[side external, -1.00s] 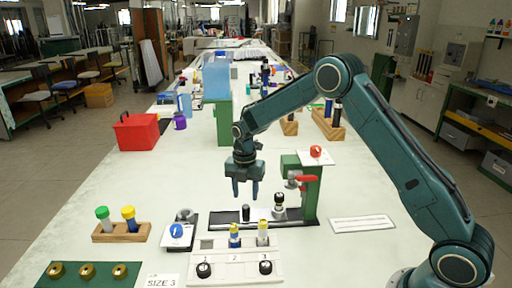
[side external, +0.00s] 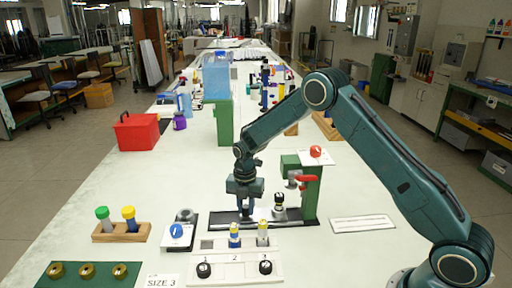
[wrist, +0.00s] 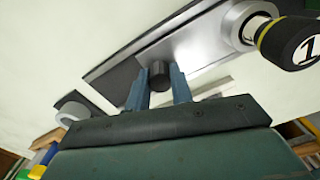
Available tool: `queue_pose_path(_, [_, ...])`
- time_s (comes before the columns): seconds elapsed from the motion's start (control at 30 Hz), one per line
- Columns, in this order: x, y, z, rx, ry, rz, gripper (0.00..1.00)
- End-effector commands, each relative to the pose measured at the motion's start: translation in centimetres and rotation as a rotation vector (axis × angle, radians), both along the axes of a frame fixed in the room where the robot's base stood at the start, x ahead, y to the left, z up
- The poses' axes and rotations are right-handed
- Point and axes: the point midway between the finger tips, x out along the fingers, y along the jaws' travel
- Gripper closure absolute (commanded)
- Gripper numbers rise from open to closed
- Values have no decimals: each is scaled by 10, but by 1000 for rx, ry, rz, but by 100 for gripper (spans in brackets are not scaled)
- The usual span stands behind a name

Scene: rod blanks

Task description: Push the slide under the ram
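My gripper (side external: 246,209) is lowered over the slide's low dark base in the side view. In the wrist view my gripper's two blue fingers (wrist: 160,82) stand on either side of the slide's black knob (wrist: 158,74), with no clear gap. The slide (wrist: 184,48) is a silver plate on the dark track, and its round holder carries a black-capped rod blank marked 1 (wrist: 289,42). In the side view this blank (side external: 279,202) stands near the green press post (side external: 311,190), close to the ram (side external: 295,177). The knob is mostly hidden there by my fingers.
A red press lever (side external: 307,179) sticks out above the slide. In front is a white rack (side external: 222,268) with blanks and numbered knobs. A wooden block (side external: 120,236) with two capped blanks and a small device with a blue dial (side external: 176,231) stand to the left.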

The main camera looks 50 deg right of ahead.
Motion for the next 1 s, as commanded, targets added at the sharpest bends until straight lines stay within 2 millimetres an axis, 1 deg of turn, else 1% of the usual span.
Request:
queue_pose_path(0.03, [0, 0, 0, 0, 0, 0, 91])
queue_pose_path(0.07, [0, 0, 0, 0, 0, 0, 97])
queue_pose_path(0.1, [0, 0, 0, 0, 0, 0, 100])
queue_pose_path(0.33, [-3, -3, 1, 0, 0, -1, 100])
queue_pose_path(0.63, [-25, -25, 1, 0, -1, -2, 100])
queue_pose_path(0.97, [-28, -29, 1, -2, 4, -5, 100])
queue_pose_path(1.0, [-29, -29, 1, -3, 5, -6, 70])
